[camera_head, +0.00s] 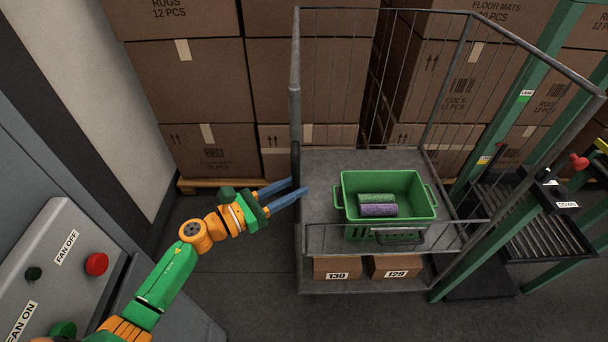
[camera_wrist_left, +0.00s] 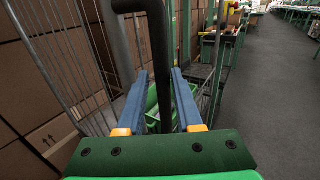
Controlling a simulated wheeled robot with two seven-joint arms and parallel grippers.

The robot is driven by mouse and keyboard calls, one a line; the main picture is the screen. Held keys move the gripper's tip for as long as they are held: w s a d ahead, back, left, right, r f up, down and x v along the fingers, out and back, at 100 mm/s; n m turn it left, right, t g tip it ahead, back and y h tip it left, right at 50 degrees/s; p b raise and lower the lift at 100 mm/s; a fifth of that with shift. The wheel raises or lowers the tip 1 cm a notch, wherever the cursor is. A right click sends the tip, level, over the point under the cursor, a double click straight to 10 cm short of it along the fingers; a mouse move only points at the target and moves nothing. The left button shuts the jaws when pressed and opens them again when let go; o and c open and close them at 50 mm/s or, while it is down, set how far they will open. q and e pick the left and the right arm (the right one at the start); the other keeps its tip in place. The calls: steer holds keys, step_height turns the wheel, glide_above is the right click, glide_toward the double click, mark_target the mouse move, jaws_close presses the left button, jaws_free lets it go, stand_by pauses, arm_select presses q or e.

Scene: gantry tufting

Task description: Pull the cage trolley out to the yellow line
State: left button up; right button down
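The cage trolley (camera_head: 295,120) is a grey wire-sided frame with a solid deck, standing right of my left arm. A green crate (camera_head: 388,222) holding a green roll and a purple roll sits on its deck. My left gripper (camera_head: 299,186) is at the trolley's near left side, its two blue fingers apart. In the left wrist view, a dark bent tube (camera_wrist_left: 164,75) of the trolley passes between these fingers (camera_wrist_left: 160,78); the fingers do not look closed on it. The right gripper is not in view. No yellow line can be made out on the floor.
Cartons (camera_head: 337,267) marked 130 and 129 sit on the trolley's lower shelf. Stacked boxes (camera_head: 190,85) stand behind. A fan control panel (camera_head: 66,262) is at the left, a green frame (camera_head: 520,100) with black rollers at the right. In the wrist view, open floor (camera_wrist_left: 270,90) lies at the right.

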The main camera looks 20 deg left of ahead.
arm_select(q)
steer(key=x, duration=0.4)
steer(key=shift+d, duration=0.15)
jaws_close()
stand_by(1.2)
